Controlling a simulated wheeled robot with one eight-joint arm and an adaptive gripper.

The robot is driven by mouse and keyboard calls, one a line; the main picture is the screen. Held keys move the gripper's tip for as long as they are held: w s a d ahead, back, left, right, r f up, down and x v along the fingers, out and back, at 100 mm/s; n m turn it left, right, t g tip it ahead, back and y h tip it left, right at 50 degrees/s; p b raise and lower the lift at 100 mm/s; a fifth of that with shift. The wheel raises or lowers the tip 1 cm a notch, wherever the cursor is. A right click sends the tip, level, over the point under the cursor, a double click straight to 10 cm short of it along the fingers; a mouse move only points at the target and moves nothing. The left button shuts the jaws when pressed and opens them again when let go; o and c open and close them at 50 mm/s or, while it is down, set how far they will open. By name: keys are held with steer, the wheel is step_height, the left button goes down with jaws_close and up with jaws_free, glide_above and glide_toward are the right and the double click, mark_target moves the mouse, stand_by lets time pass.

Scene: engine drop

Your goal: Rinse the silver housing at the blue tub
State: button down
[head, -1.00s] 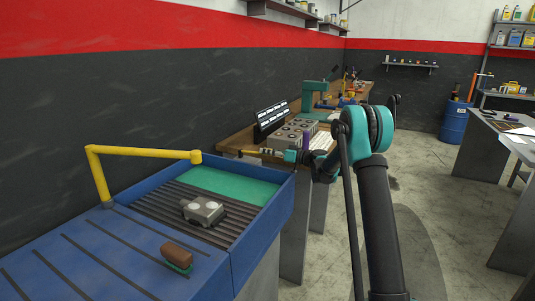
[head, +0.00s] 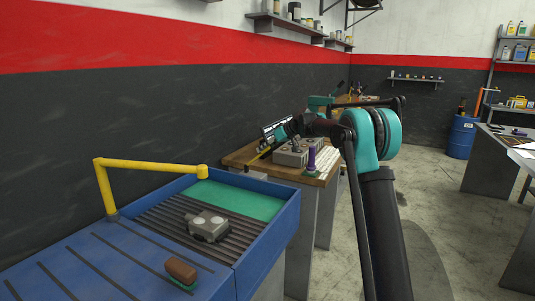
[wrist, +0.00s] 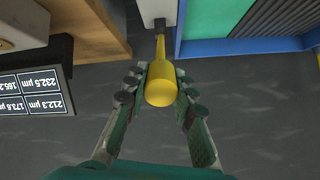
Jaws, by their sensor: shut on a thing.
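The silver housing (head: 207,226) lies on the dark slatted rack inside the blue tub (head: 282,228), with two round openings on its near face. A yellow spout (head: 150,166) arches over the tub's back side. My gripper (head: 270,144) is beyond the tub, in front of the dark wall and beside the workbench. In the wrist view my gripper (wrist: 160,100) is shut around a yellow-handled tool (wrist: 160,88) with a thin shaft. My gripper is well apart from the housing.
A brown-and-green brush (head: 180,272) lies on the tub's near ledge. Floor is clear right of my arm.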

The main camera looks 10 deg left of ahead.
steer(key=shift+w+a+r+h, duration=0.15)
steer(key=shift+a+r+h, duration=0.1)
steer(key=shift+r+h, duration=0.05)
steer(key=c, duration=1.2)
jaws_free()
steer(key=v, duration=1.2)
